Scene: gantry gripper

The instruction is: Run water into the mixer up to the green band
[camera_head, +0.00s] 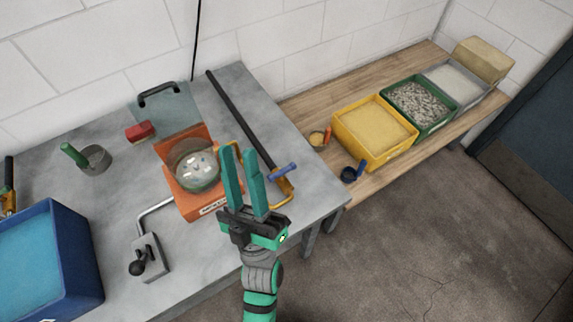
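The mixer looks to be the orange unit (195,206) on the grey bench, with a round clear bowl (197,166) holding pale and coloured bits. A green band cannot be made out clearly on it, nor can a water level. A blue-handled valve (284,169) sits on brass-coloured piping to the right of the mixer, at the near end of a dark pipe (244,122). My gripper (239,152) is open and empty, its two teal fingers pointing up between the bowl and the valve in the picture. The fingers hide part of the piping.
A grey lever box (150,258) with a black knob and a blue tub (45,265) stand at the left. A green-handled cup (96,158) and red block (140,131) lie behind. Yellow (373,130), green (419,104) and grey bins stand on the wooden bench.

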